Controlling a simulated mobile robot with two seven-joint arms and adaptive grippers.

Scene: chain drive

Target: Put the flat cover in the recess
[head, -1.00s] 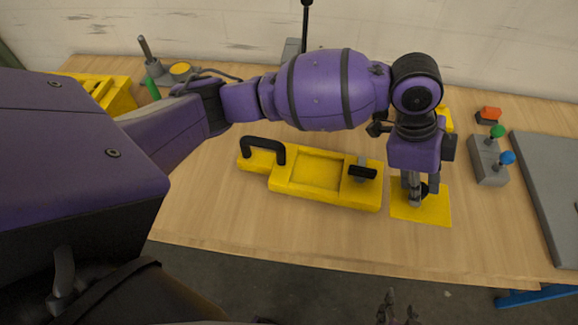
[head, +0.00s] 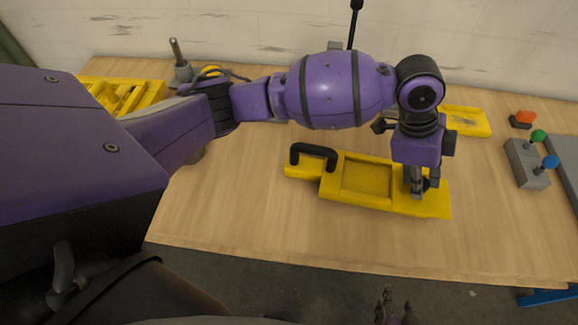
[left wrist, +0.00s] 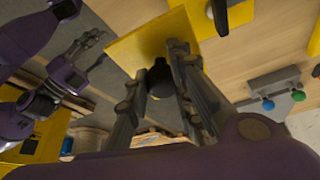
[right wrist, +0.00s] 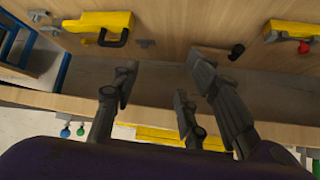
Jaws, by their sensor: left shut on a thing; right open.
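The flat cover is a thin yellow plate with a dark knob. My left gripper (head: 419,190) is shut on the knob, and the cover (head: 439,205) shows below it at the right end of the yellow base. In the left wrist view the plate (left wrist: 150,40) spreads beyond the fingers; whether it touches the base I cannot tell. The yellow base (head: 305,172) has a black handle at its left and a shallow rectangular recess (head: 367,178), empty, left of my left gripper. My right gripper (head: 395,305) is open and empty, low at the bottom edge; its fingers (right wrist: 160,85) show in the right wrist view.
A yellow tray (head: 470,121) lies behind my left gripper. A grey box with green and blue knobs (head: 526,163) and an orange-topped part (head: 524,118) stand at the right. A yellow rack (head: 130,93) is at the back left. The front table strip is clear.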

